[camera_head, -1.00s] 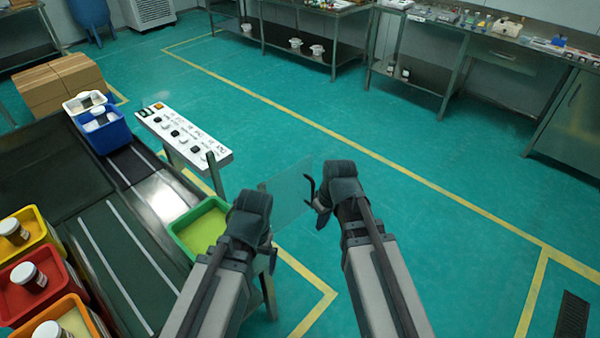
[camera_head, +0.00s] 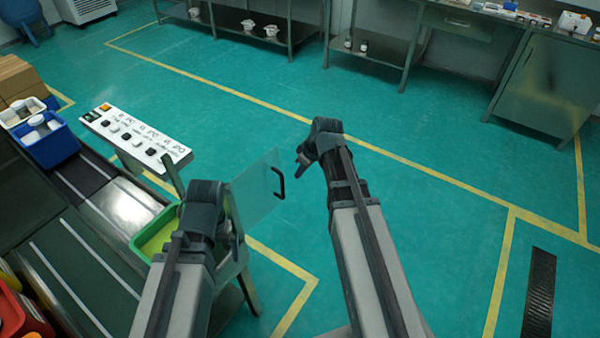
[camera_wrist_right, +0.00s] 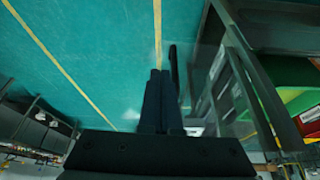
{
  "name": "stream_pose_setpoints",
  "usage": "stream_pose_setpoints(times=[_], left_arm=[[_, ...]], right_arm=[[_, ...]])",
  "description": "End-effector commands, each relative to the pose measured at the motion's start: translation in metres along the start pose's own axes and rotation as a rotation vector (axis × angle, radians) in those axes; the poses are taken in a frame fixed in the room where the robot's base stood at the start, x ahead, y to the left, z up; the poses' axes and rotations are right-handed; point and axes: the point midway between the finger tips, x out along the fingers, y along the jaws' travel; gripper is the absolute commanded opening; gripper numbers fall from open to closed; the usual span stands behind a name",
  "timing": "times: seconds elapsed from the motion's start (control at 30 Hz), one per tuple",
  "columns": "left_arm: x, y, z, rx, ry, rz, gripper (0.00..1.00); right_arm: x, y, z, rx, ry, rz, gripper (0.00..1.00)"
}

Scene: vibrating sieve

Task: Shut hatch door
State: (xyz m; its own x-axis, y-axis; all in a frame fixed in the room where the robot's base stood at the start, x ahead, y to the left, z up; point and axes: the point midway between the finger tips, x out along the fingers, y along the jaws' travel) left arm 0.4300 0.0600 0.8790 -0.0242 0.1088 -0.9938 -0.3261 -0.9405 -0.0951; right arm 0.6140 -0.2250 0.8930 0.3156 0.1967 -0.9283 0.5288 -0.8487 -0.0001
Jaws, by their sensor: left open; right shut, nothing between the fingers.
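The hatch door is a clear, see-through panel (camera_head: 255,192) with a black handle (camera_head: 280,182) at its right edge. It stands out at an angle from the machine's frame, beside the green tray (camera_head: 140,238). My right gripper (camera_head: 303,162) is shut and empty, just right of and above the handle in the head view, apart from it there. In the right wrist view my shut fingers (camera_wrist_right: 161,98) point forward, with the dark handle (camera_wrist_right: 173,68) close beside them. My left gripper (camera_head: 230,215) is by the door's left side; its fingers are mostly hidden, and contact cannot be told.
A white control panel (camera_head: 135,135) with several buttons stands left of the door. A blue bin (camera_head: 47,142) sits on the conveyor behind it. Steel tables (camera_head: 420,30) line the back.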

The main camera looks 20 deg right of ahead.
Motion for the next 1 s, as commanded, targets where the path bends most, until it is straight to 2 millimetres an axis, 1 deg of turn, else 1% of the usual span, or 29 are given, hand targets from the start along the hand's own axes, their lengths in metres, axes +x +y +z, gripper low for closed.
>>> stream_pose_setpoints(times=[0.03, 0.53, 0.57, 0.6, 0.7, 0.8, 1.0], left_arm=[[0.013, 0.001, -0.001, 0.0, 0.0, 0.0, 1.0], [0.08, 0.008, -0.005, 0.0, 0.0, 0.0, 1.0], [0.072, 0.007, -0.004, 0.0, 0.0, 0.0, 1.0], [0.071, 0.007, -0.004, 0.0, 0.0, 0.0, 1.0], [0.07, 0.007, -0.004, 0.0, 0.0, 0.0, 1.0], [0.07, 0.007, -0.004, 0.0, 0.0, 0.0, 1.0], [0.07, 0.007, -0.004, 0.0, 0.0, 0.0, 1.0]], right_arm=[[0.013, 0.001, 0.002, -0.001, 0.0, 0.0, 0.0], [0.087, 0.001, 0.001, -0.001, 0.0, 0.0, 0.0], [0.083, 0.002, -0.011, -0.002, 0.0, 0.0, 0.0], [0.084, 0.002, -0.019, -0.004, 0.0, 0.0, 0.0], [0.089, 0.001, -0.031, -0.001, 0.0, 0.0, 0.0], [0.091, 0.0, -0.037, -0.001, 0.0, 0.0, 0.0], [0.091, 0.0, -0.038, 0.0, 0.0, 0.0, 0.0]])
